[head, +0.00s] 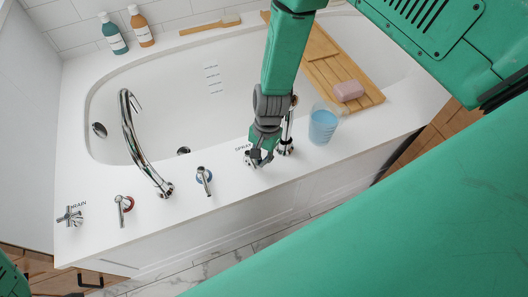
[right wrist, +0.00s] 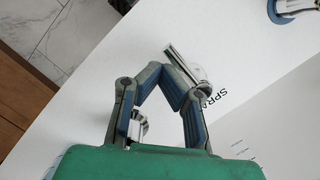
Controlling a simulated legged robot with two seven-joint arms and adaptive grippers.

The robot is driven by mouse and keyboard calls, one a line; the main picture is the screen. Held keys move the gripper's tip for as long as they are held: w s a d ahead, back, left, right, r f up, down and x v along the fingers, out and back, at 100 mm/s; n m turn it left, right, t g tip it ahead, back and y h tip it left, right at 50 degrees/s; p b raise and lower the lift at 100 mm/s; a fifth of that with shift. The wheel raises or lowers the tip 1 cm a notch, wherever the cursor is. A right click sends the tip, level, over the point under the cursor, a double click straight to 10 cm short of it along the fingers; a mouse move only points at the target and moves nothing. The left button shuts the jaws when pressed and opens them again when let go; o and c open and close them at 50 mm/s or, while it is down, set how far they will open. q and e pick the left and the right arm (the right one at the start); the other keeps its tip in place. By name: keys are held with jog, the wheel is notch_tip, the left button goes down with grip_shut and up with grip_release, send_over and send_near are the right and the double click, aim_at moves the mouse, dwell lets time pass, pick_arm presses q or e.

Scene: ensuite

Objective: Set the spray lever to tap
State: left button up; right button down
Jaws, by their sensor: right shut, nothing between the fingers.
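The spray lever, a small chrome lever, stands on the white tub deck by the printed word SPRAY. In the head view it is mostly hidden behind my right gripper (head: 262,160). In the right wrist view the lever (right wrist: 187,66) slants just beyond the tip of the right-hand finger. My right gripper (right wrist: 160,77) is shut and empty, its fingertips together close beside the lever. I cannot tell whether they touch it. The SPRAY label (right wrist: 216,104) shows to the right of the lever. My left gripper is not in view.
A chrome hand shower (head: 287,135) stands close to the right of my gripper. A blue cup (head: 322,124) is farther right. The blue-ringed tap (head: 204,180), red-ringed tap (head: 124,206), curved spout (head: 130,125) and DRAIN cross handle (head: 71,216) stand left along the deck.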

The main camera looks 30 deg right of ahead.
jog(key=shift+a, duration=0.15)
jog(key=shift+w+r, duration=0.1)
jog(key=shift+r, duration=0.15)
jog(key=s+a+v, duration=0.1)
jog(key=v, duration=0.8)
jog(key=shift+a+r, duration=0.25)
jog(key=shift+r, duration=0.05)
jog(key=shift+s, duration=0.1)
jog(key=s+d+f+n, duration=0.2)
jog(key=s+d+n, duration=0.1)
jog(key=s, duration=0.3)
jog(key=s+d+f+n+t+h, duration=0.1)
jog(key=s+d+n, duration=0.2)
jog(key=s+n, duration=0.2)
jog(key=s+d+f+n+t+h, duration=0.1)
jog(key=s+d+f+n, duration=0.1)
jog(key=s, duration=0.7)
jog(key=shift+d+f+n, duration=0.35)
jog(key=shift+d+n, duration=0.1)
jog(key=shift+n, duration=0.75)
jog(key=shift+w, duration=0.15)
